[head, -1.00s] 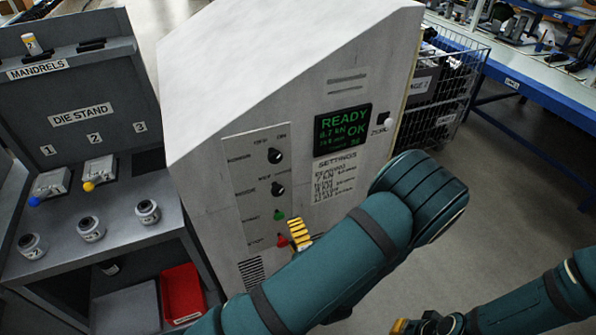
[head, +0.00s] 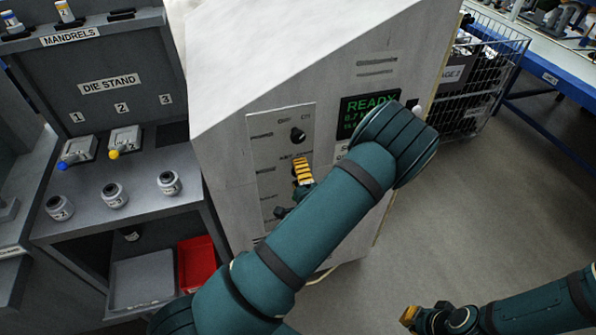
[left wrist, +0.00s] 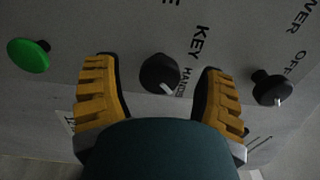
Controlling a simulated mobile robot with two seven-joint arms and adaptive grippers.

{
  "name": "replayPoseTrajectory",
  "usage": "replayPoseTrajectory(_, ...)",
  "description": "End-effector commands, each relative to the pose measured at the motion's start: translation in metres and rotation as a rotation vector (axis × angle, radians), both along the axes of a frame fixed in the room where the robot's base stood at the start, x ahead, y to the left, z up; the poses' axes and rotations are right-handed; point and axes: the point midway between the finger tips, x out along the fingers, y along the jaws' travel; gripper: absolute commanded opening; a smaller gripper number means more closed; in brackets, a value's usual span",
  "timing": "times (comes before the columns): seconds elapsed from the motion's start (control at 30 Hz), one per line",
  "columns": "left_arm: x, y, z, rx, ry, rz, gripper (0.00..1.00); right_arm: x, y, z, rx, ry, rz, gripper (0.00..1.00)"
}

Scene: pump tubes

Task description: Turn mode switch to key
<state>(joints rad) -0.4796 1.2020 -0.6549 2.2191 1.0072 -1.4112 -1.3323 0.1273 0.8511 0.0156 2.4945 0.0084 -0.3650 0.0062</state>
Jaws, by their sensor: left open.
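The mode switch is a black round knob (left wrist: 160,73) in the left wrist view, with a white pointer mark at its lower right edge. The mark is near the word HANDS; KEY is printed above it. My left gripper (left wrist: 158,98) is open, with one yellow finger on each side of the knob. I cannot tell if they touch it. In the head view my left gripper (head: 303,172) is at the panel and hides the mode switch. My right gripper (head: 412,317) is low at the right, away from the panel; its jaw state is unclear.
The power knob (left wrist: 269,88) is just right of my left gripper in the wrist view, and a green button (left wrist: 29,55) is at the left. My left arm covers part of the READY display (head: 366,108). The die stand (head: 80,180) is left of the cabinet.

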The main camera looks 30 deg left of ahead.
Motion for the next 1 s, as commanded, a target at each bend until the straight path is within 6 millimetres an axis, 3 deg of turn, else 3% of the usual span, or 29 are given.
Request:
replayPoseTrajectory(0.43,0.0058,0.0070,0.0001,-0.001,-0.001,0.000,0.69,-0.0002,0.0000,-0.0001,0.000,0.000,0.000,0.00)
replayPoseTrajectory(0.6,0.0057,0.0068,0.0001,-0.001,-0.001,0.000,0.09,-0.0002,0.0000,-0.0001,0.000,0.000,0.000,0.00)
replayPoseTrajectory(0.63,0.0057,0.0068,0.0001,-0.001,-0.001,0.000,0.01,-0.0002,0.0000,-0.0001,0.000,0.000,0.000,0.00)
replayPoseTrajectory(1.0,0.0057,0.0067,-0.0002,-0.028,-0.033,0.000,0.01,-0.0008,0.0001,-0.0029,0.000,0.002,0.002,0.00)
